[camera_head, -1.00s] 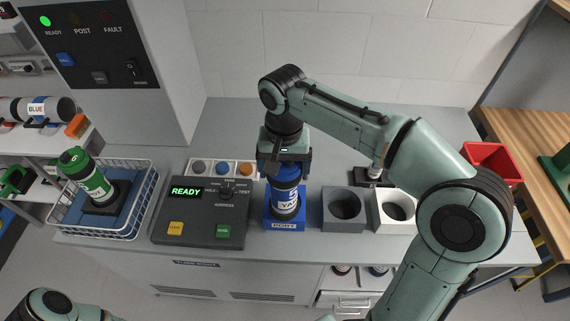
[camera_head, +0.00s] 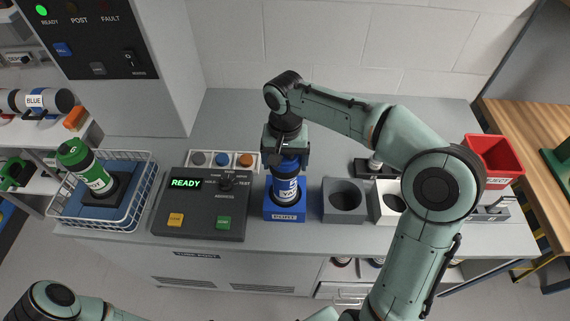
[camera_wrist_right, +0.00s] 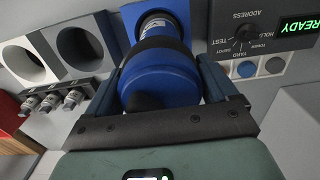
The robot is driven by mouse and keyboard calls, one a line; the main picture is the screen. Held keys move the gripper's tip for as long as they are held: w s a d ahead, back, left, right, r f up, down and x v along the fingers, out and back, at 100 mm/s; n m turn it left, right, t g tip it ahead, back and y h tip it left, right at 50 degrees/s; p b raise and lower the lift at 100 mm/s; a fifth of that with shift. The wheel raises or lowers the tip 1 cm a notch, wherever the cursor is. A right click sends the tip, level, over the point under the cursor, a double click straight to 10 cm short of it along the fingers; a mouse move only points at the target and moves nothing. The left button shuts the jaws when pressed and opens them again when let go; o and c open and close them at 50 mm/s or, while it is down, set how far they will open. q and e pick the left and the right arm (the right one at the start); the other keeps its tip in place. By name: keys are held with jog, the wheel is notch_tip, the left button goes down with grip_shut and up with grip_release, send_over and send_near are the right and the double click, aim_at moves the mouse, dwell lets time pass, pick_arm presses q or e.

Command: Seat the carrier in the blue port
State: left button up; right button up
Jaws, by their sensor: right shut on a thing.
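The carrier (camera_head: 286,186) is a blue cylinder with a white label and dark bands. It stands roughly upright over the blue port (camera_head: 285,214), a square blue block on the bench. Its lower end overlaps the port's opening; I cannot tell how deep it sits. My right gripper (camera_head: 286,156) is shut on the carrier's upper part from above. The right wrist view shows the carrier (camera_wrist_right: 158,75) between the two fingers, with the blue port (camera_wrist_right: 132,16) beyond it. My left arm shows at lower left, its gripper out of view.
A grey port (camera_head: 344,218) and a white port (camera_head: 378,212) stand right of the blue one. The control console (camera_head: 200,222), reading READY, is close on the left. A wire basket (camera_head: 139,205) holds a green carrier (camera_head: 88,172). A red bin (camera_head: 494,160) is far right.

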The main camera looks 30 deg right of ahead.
jog(key=shift+s+f, duration=0.25)
jog(key=shift+f, duration=0.2)
jog(key=shift+s+r, duration=0.1)
jog(key=shift+r, duration=0.05)
jog(key=shift+w, duration=0.3)
jog(key=o, duration=1.3)
jog(key=shift+w+f, duration=0.1)
jog(key=shift+f, duration=0.1)
jog(key=shift+c, duration=0.2)
jog(key=shift+o, duration=0.7)
pick_arm(q)
jog(key=shift+s+f, duration=0.3)
jog(key=shift+s, duration=0.15)
pick_arm(e)
jog(key=shift+s+r, duration=0.15)
jog(key=shift+s, duration=0.1)
